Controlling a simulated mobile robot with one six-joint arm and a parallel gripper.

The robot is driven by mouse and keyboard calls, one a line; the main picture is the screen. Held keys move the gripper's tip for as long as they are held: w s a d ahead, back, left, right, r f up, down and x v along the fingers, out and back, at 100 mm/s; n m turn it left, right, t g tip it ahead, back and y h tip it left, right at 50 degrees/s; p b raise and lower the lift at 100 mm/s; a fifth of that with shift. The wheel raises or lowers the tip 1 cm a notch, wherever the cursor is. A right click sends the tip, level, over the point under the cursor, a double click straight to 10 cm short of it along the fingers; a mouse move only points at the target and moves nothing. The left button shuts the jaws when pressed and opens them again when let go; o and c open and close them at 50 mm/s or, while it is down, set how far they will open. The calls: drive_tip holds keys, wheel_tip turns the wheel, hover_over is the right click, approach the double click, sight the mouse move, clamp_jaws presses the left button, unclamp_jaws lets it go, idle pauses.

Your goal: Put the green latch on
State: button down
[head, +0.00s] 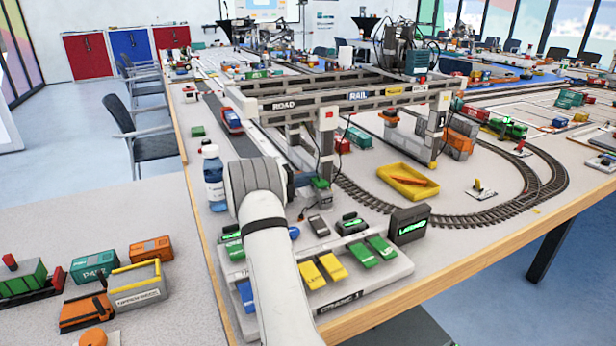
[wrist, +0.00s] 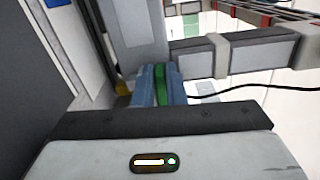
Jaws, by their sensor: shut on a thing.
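In the wrist view my gripper (wrist: 158,76) shows as two blue fingers, closed on a narrow green piece, the green latch (wrist: 160,88). The fingers point at the grey leg (wrist: 138,38) of the gantry crane; whether the latch touches it I cannot tell. In the head view a small green part (head: 320,183) shows at the foot of the near crane leg (head: 326,152), right of my wrist. My arm hides much of that spot, and the fingers are not clear there.
The CRANE 1 panel (head: 352,299) with green, yellow and blue rockers lies near the table's front edge. A lit black display (head: 409,225) stands right of it. A blue-labelled bottle (head: 214,180) stands left of my arm. A yellow tray (head: 407,182) and curved track lie to the right.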

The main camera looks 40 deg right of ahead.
drive_tip(key=shift+f+n, duration=0.25)
drive_tip(key=shift+n, duration=0.25)
drive_tip(key=shift+f, duration=0.1)
drive_tip(key=c, duration=1.5)
unclamp_jaws()
drive_tip(key=shift+f, duration=0.1)
drive_tip(key=shift+a, duration=0.15)
drive_tip(key=shift+a, duration=0.2)
drive_tip(key=v, duration=0.2)
drive_tip(key=b+v, duration=0.1)
drive_tip(key=v, duration=0.4)
drive_tip(key=shift+w+a+r+b, duration=0.2)
drive_tip(key=shift+r+b, duration=0.1)
drive_tip(key=shift+b, duration=0.05)
